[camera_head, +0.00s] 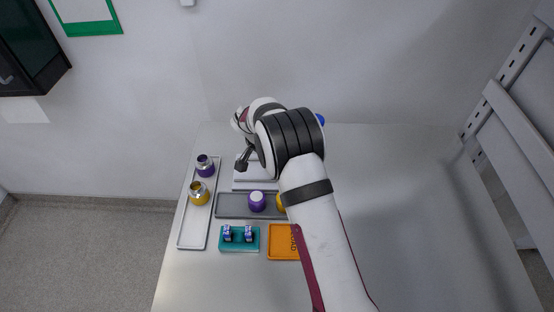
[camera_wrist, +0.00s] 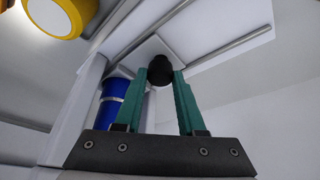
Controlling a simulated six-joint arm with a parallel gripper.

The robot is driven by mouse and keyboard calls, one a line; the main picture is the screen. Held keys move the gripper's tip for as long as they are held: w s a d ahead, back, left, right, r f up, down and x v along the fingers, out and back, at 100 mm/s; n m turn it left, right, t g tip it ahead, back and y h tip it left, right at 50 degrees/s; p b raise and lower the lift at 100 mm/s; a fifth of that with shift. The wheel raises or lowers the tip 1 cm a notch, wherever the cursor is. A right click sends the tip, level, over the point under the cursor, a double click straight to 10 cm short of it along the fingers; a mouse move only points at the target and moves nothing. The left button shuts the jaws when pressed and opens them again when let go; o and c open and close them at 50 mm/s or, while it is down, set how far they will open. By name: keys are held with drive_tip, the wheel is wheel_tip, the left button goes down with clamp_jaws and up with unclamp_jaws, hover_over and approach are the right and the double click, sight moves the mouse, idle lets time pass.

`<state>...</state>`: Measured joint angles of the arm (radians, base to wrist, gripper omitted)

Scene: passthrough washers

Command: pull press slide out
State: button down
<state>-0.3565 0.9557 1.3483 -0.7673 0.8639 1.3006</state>
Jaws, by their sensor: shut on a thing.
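The press is mostly hidden behind my arm in the head view. A white plate (camera_head: 255,174), which may be its base, and a bit of blue (camera_head: 321,119) show past the arm. In the wrist view my gripper (camera_wrist: 161,78) has its teal fingers closed on a black knob (camera_wrist: 160,68). The knob sits at a white plate with grey rails (camera_wrist: 215,48), which looks like the slide. A blue cylinder (camera_wrist: 113,98) stands behind the left finger. How far the slide is out cannot be told. My gripper's fingers are hidden in the head view.
A pale tray (camera_head: 194,232) holds a purple jar (camera_head: 205,167) and a yellow jar (camera_head: 199,193). A grey tray (camera_head: 232,206) holds a white-topped purple jar (camera_head: 257,202) and a partly hidden yellow one. A teal block (camera_head: 239,245) and orange tray (camera_head: 282,254) lie nearer. The table's right side is clear.

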idle(0.4)
drive_tip(key=a, duration=1.1)
drive_tip(key=shift+a, duration=0.35)
drive_tip(key=c, duration=0.5)
unclamp_jaws()
drive_tip(key=shift+d, duration=0.1)
drive_tip(key=v, duration=1.5)
drive_tip(key=shift+s+r, duration=0.15)
drive_tip(key=shift+r, duration=0.25)
